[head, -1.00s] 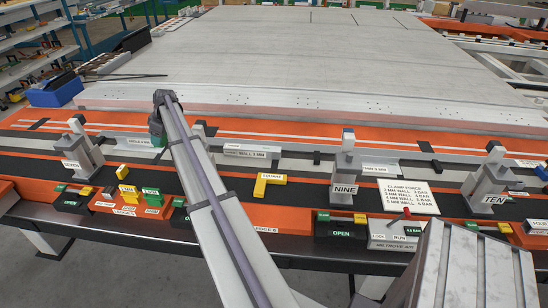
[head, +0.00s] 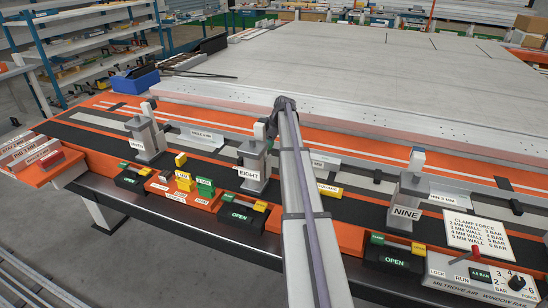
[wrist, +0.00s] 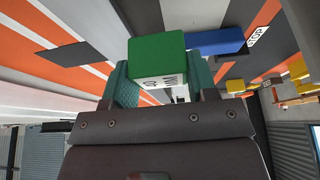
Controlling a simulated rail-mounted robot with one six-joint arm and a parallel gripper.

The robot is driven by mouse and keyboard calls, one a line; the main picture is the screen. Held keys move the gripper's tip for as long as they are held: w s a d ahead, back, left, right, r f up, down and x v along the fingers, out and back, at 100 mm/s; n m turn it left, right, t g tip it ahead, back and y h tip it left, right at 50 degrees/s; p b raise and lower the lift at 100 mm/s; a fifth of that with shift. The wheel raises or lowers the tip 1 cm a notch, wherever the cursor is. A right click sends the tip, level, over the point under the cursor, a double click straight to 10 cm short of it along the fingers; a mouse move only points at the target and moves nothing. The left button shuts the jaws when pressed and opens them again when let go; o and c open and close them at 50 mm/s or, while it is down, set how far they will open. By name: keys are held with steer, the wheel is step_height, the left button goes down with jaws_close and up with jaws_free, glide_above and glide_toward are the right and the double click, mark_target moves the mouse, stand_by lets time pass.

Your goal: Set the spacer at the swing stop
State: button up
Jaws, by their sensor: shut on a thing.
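My gripper (wrist: 164,88) is shut on a green spacer block (wrist: 157,50) in the wrist view. The block sits between teal fingertips and has a white lettered face, too small to read surely. In the wrist view a blue block (wrist: 215,42) lies just beyond the spacer, beside a white STOP label (wrist: 258,36). I cannot tell whether spacer and blue block touch. In the head view my gripper (head: 266,130) is above the bench, behind and slightly right of the grey clamp labelled EIGHT (head: 254,165). The held spacer is not clear there.
Grey clamps SEVEN (head: 146,138) and NINE (head: 408,202) stand along the bench. An orange tray (head: 170,203) holds yellow and green blocks. A clamp force card (head: 476,235) and a valve box (head: 470,275) are at right. A large pale panel (head: 370,80) lies behind.

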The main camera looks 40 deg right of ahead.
step_height(320, 180, down, 4)
steer(key=b, duration=0.4)
steer(key=shift+r+p, duration=0.3)
steer(key=shift+r, duration=0.05)
steer(key=shift+f, duration=0.25)
steer(key=o, duration=1)
steer(key=shift+r, duration=0.1)
steer(key=shift+r, duration=0.1)
steer(key=shift+d+r+p, duration=0.1)
steer(key=shift+r+p, duration=0.2)
steer(key=shift+r, duration=0.05)
steer(key=p+v, duration=1)
steer(key=v, duration=0.1)
steer(key=shift+r, duration=0.2)
